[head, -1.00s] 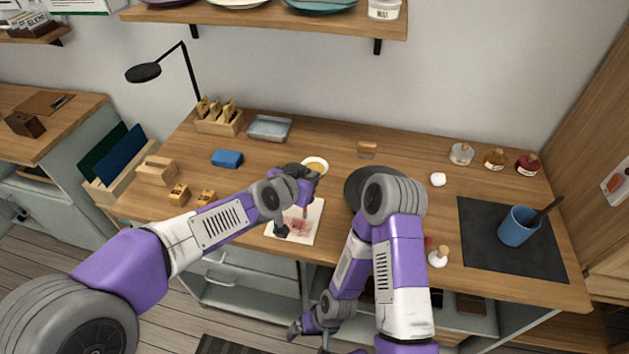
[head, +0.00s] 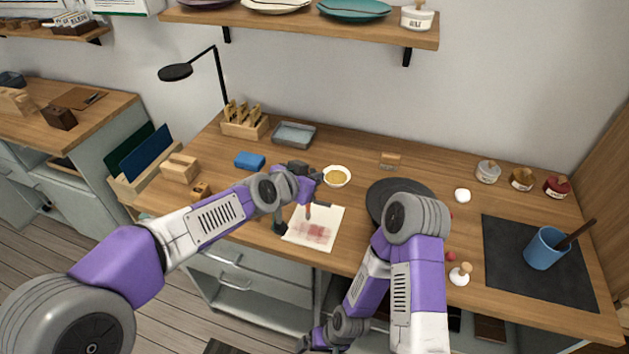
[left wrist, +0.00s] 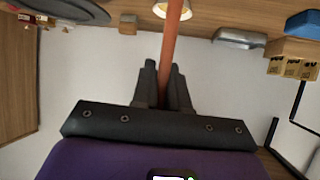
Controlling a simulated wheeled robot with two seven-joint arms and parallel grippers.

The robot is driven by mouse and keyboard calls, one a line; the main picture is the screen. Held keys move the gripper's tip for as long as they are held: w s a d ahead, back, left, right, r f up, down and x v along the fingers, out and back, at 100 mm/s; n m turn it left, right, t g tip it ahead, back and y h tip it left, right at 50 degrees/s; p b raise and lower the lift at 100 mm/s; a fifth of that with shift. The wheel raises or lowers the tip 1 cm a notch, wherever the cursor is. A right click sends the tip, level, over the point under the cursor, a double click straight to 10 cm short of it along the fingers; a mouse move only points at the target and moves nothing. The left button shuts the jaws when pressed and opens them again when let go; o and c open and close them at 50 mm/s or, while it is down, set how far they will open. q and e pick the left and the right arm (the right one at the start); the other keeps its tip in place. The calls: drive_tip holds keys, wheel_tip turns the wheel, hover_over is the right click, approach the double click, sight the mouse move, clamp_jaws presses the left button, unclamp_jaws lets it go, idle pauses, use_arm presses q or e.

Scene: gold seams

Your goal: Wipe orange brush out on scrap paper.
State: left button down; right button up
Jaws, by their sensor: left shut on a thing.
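My left gripper (head: 310,188) is shut on the orange brush, whose orange handle (left wrist: 171,45) runs between the fingers (left wrist: 166,88) in the left wrist view. In the head view a short reddish end of the brush (head: 308,211) points down over the upper left part of the scrap paper (head: 333,217). I cannot tell whether it touches. The white paper lies near the table's front edge and bears reddish smears (head: 314,233). My right gripper (head: 314,341) hangs low before the table, small and partly cut off by the frame; its jaws are unclear.
A bowl of yellow-orange stuff (head: 337,177) stands just behind the paper. A dark round disc (head: 385,190) lies to the right, partly behind my right arm. A blue block (head: 250,160) and a grey tray (head: 294,134) are behind left.

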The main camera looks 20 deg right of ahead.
use_arm(q)
drive_tip(key=shift+d+f+p, duration=0.25)
drive_tip(key=shift+d+p, duration=0.35)
drive_tip(key=shift+d, duration=0.4)
use_arm(e)
drive_tip(key=shift+d, duration=0.2)
idle(0.6)
use_arm(q)
drive_tip(key=shift+s+d, duration=0.1)
drive_tip(key=s+d+p, duration=0.1)
drive_tip(key=d, duration=0.1)
drive_tip(key=s+d+p, duration=0.1)
drive_tip(key=shift+s+d+f+p, duration=0.35)
drive_tip(key=shift+d+f+p, duration=0.05)
use_arm(e)
drive_tip(key=shift+w+d+r, duration=0.15)
drive_tip(key=shift+w+r, duration=0.1)
drive_tip(key=shift+r, duration=0.35)
drive_tip(key=shift+w+d+r, duration=0.15)
drive_tip(key=shift+w+r, duration=0.05)
drive_tip(key=shift+r, duration=0.4)
use_arm(q)
drive_tip(key=shift+r, duration=0.1)
use_arm(e)
drive_tip(key=shift+r, duration=0.1)
